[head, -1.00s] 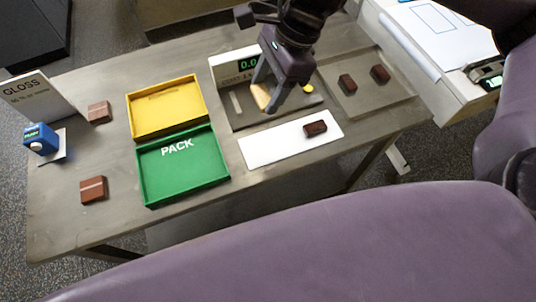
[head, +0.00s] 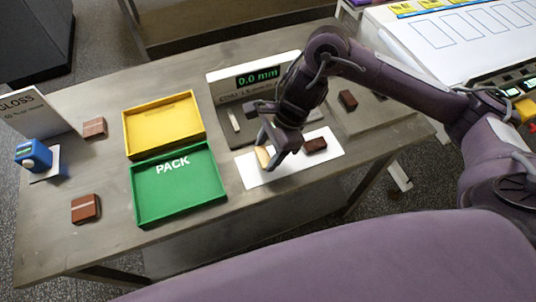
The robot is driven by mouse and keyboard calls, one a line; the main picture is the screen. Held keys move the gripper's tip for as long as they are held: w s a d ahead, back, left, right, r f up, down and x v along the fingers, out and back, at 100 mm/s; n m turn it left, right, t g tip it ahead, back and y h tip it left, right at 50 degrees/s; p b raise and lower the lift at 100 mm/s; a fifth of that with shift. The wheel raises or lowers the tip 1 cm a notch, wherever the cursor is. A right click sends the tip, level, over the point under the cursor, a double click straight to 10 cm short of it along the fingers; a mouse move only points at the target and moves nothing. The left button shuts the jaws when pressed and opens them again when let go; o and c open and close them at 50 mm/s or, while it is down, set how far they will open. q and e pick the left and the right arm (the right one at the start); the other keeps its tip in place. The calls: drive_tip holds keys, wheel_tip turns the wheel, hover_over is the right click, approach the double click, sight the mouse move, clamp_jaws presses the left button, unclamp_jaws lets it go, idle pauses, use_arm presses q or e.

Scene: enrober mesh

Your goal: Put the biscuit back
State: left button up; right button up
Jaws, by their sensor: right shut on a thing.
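A pale, tan biscuit (head: 263,156) is at the fingertips of my right gripper (head: 271,157), which is shut on it. The gripper points down over the left part of a white sheet (head: 260,180). I cannot tell whether the biscuit touches the sheet. A dark brown coated biscuit (head: 316,145) lies on the same sheet, just right of the gripper. My left gripper is not in view.
A green PACK tray (head: 178,188) and a yellow tray (head: 163,125) stand left of the sheet. A gauge reading 0.0 mm (head: 258,77) is behind. Brown blocks (head: 86,208) and a blue device (head: 33,155) sit at the left. Another dark biscuit (head: 348,99) lies right of my arm.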

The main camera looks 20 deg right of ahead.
wheel_tip(320, 180, down, 2)
drive_tip(key=shift+f, duration=0.2)
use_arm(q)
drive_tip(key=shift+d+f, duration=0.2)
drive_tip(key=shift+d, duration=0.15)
use_arm(e)
drive_tip(key=shift+f, duration=0.15)
drive_tip(key=shift+f+b, duration=0.15)
drive_tip(key=shift+b, duration=0.2)
drive_tip(key=o, duration=0.8)
drive_tip(key=shift+c, duration=0.2)
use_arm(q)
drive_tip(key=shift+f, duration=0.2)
use_arm(e)
drive_tip(key=shift+r, duration=0.2)
use_arm(q)
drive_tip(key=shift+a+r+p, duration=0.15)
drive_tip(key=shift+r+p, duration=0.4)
drive_tip(key=shift+p, duration=0.05)
use_arm(e)
drive_tip(key=v, duration=1.2)
